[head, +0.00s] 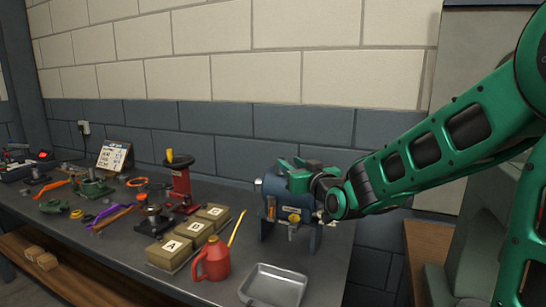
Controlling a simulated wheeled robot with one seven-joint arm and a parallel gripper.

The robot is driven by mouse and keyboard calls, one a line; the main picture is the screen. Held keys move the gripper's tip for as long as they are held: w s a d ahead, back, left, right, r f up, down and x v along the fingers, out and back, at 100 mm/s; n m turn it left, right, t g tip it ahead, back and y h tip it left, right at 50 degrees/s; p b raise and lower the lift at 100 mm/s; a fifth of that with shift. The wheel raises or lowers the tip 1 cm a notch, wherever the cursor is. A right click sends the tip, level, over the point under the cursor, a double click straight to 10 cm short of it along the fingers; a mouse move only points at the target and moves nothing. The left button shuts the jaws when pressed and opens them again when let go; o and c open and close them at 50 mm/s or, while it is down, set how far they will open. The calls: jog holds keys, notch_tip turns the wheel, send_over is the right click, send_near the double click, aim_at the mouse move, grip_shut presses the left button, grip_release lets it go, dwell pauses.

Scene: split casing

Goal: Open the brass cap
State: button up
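A blue casing (268,190) stands on the bench near its right end, on dark legs. Small brass-coloured parts show on its front (293,217); I cannot tell which of them is the brass cap. My green arm comes in from the right, and its end, with my gripper (322,190), is at the right side of the casing. The wrist covers that side, so the fingertips and any contact are hidden. I cannot see whether my gripper is open or shut. Green parts lie over the top of the casing; whose they are is unclear.
In front of the casing are a metal tray (274,286) and a red oil can (212,260) with a yellow spout. Lettered boxes (170,252), a red press (180,185) and several loose tools stand to the left. A brick wall (180,125) closes the back.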

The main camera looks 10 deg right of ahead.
jog(key=w, duration=0.3)
jog(key=w+a, duration=0.1)
jog(key=w, duration=0.3)
jog(key=w+a, duration=0.1)
jog(key=w, duration=0.2)
jog(key=shift+w, duration=0.25)
grip_shut()
